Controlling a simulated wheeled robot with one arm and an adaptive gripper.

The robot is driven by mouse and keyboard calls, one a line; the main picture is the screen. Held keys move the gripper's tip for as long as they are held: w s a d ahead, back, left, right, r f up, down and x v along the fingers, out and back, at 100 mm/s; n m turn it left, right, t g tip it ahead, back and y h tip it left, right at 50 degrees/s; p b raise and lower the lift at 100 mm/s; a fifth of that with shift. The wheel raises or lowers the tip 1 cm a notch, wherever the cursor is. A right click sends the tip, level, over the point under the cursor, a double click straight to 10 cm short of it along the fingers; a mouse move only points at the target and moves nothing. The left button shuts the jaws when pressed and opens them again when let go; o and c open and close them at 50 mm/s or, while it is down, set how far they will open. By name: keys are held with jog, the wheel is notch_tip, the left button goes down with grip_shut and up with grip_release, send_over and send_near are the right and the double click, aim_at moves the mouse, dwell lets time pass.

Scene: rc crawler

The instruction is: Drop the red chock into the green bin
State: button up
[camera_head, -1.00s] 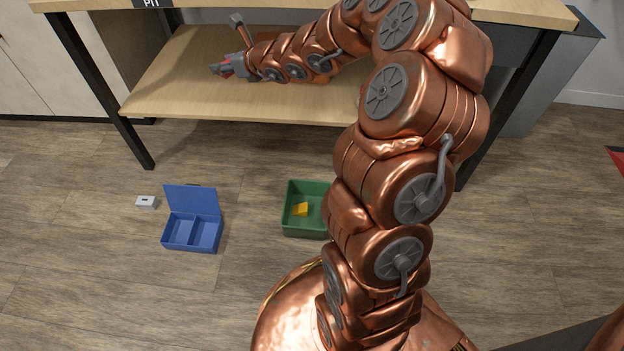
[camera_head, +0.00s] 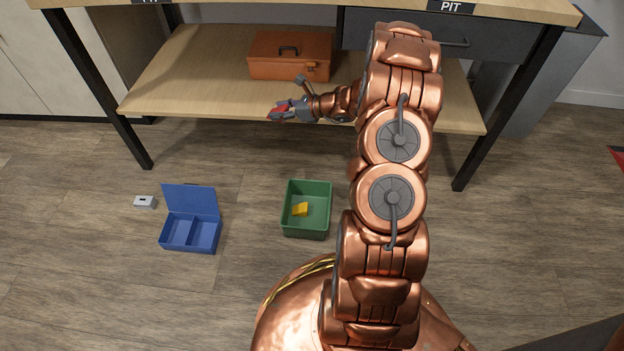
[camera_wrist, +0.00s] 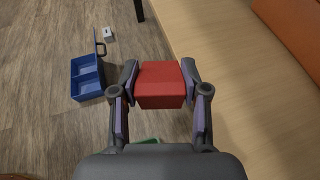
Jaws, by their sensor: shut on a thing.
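The red chock (camera_wrist: 161,85) is a red block held between both fingers of my gripper (camera_wrist: 160,84) in the wrist view. In the head view, my gripper (camera_head: 283,110) is shut on the chock (camera_head: 277,113) at the front edge of the shelf, above and beyond the bin. The green bin (camera_head: 307,232) stands open on the floor, with a yellow piece (camera_head: 300,209) inside. In the wrist view only a sliver of the green bin (camera_wrist: 147,140) shows, at the bottom; my gripper's body hides the rest.
An open blue case (camera_head: 191,236) and a small grey box (camera_head: 145,202) are on the floor left of the bin. An orange toolbox (camera_head: 290,66) sits on the wooden shelf (camera_head: 200,90) under the bench. Floor around the bin's left side is clear.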

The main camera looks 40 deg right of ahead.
jog(key=s+f+n+g+y+b, duration=0.1)
jog(key=s+f+n+b, duration=0.1)
jog(key=s+f, duration=0.5)
jog(key=s+f+n+g+y+b, duration=0.1)
jog(key=s+f, duration=0.7)
jog(key=f, duration=0.9)
jog(key=shift+s+d+n+g+y+b, duration=0.3)
jog(key=shift+n+g+y+b, duration=0.15)
jog(key=shift+y+b, duration=0.3)
jog(key=o, duration=1.3)
jog(key=v, duration=1.2)
jog(key=shift+r, duration=0.15)
jog(key=shift+a+r, duration=0.1)
